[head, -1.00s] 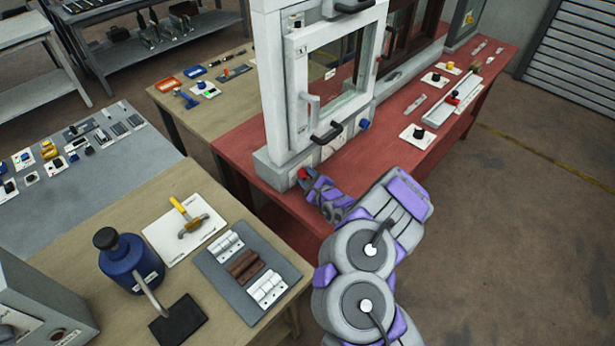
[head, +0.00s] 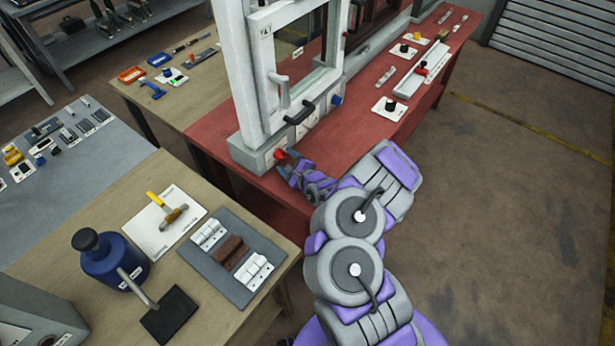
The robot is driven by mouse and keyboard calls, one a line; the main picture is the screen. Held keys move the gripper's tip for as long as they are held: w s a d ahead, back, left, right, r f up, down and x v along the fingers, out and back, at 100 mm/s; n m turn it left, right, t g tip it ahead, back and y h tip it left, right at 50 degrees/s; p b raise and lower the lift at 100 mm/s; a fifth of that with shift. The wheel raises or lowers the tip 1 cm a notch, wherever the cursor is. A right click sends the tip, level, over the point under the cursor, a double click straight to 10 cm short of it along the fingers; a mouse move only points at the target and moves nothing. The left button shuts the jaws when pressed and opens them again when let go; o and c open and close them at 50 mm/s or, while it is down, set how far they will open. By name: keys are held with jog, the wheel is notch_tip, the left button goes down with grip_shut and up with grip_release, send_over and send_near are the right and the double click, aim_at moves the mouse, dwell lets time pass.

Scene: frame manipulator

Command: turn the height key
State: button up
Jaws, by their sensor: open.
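The white window frame unit (head: 262,80) stands upright on the red bench. A small red knob (head: 280,154) is on the front face of its grey base, near the right corner. I cannot tell from its shape whether it is the height key. Contact cannot be made out, and my fingers partly hide that corner.
The red bench (head: 350,130) carries plates with black knobs (head: 390,105) and a long white tool (head: 423,73) to the right. Floor is clear at right.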

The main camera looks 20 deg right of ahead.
jog(key=p+v, duration=0.5)
jog(key=v, duration=0.9)
jog(key=shift+s+d+r, duration=0.1)
jog(key=shift+s, duration=0.25)
